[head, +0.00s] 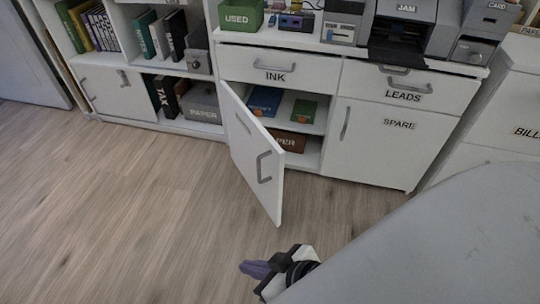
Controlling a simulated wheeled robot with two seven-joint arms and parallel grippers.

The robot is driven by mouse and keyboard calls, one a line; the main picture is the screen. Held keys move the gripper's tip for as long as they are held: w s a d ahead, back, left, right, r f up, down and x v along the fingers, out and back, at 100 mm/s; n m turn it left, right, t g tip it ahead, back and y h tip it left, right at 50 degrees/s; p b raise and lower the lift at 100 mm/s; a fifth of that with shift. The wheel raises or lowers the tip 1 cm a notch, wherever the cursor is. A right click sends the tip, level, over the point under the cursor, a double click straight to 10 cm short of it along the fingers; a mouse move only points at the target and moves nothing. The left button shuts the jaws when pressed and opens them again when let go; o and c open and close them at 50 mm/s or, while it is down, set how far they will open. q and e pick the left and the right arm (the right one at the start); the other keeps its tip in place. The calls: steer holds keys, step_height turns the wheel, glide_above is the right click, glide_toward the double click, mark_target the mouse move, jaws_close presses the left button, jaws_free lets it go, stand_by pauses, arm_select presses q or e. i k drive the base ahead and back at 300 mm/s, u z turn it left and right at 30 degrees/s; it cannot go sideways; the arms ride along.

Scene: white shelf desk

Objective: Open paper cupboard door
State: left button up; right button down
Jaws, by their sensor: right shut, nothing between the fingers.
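A white cupboard door (247,155) below the INK drawer stands swung well open toward me, its hinge on the left. It has a grey handle (264,167) near its free edge. Inside the cupboard is a brown box with a label ending in PER (288,141), partly hidden by the door. My right gripper (250,268) is at the bottom centre, shut and empty, in front of and below the door and apart from it. My left gripper is not in view.
The cupboard's shelf holds a blue item (265,101) and a green item (304,110). To the right is the closed SPARE door (375,140). The LEADS drawer (408,90) is shut above it. Wooden floor (120,200) is clear at the left and front.

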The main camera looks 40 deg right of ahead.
mark_target(259, 158)
steer(key=u, duration=2.25)
steer(key=k, duration=2.05)
steer(key=z, duration=0.85)
steer(key=i, duration=0.5)
steer(key=z, duration=0.2)
